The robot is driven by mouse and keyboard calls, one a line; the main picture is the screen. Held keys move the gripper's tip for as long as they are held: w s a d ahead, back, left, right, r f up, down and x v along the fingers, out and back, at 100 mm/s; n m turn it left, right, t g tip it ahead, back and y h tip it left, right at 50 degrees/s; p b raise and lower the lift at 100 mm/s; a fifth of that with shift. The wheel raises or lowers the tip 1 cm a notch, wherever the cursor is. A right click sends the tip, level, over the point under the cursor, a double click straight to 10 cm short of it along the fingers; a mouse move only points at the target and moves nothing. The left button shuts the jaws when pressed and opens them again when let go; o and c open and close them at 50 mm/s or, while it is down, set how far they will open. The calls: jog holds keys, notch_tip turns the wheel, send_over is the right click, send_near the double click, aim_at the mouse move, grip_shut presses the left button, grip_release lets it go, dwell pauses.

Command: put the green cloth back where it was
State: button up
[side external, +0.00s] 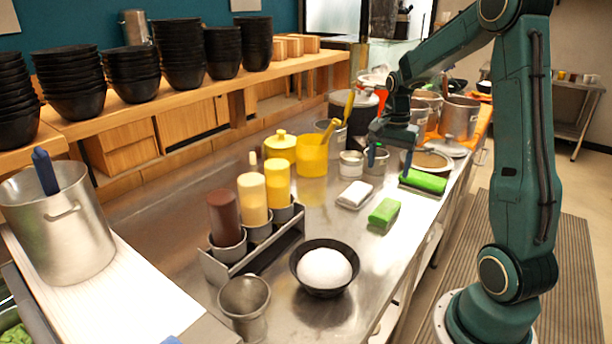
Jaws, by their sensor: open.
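A small green folded cloth (384,212) lies on the steel counter near its front edge, right of a white folded cloth (355,194). Another, longer green item (427,180) with a dark edge lies farther back along the same edge; I cannot tell whether it is also a cloth. My gripper (374,158) is above the counter, close to the small metal cups, behind and above the cloths. It is open, and I see nothing held in it. Its fingers are small and dark in this view.
A black bowl with a white mound (325,269) sits in front, beside a rack (253,252) of sauce bottles. Small metal cups (351,164), a yellow container (312,156) and pots (460,117) stand farther back. The counter around the small green cloth is mostly clear.

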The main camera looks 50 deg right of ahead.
jog(key=s+a+r+n+t, duration=0.1)
jog(key=s+a+r+n, duration=0.1)
jog(key=a+r+n, duration=0.45)
jog(key=s+a+r+n+t, duration=0.1)
jog(key=a+r+n+t, duration=0.15)
jog(key=a, duration=0.75)
jog(key=s+a+r+n+t, duration=0.2)
jog(key=s+a+n, duration=0.6)
jog(key=s+a, duration=0.1)
jog(key=shift+s+a+r, duration=0.15)
jog(key=shift+s+a, duration=0.2)
jog(key=shift+s, duration=0.2)
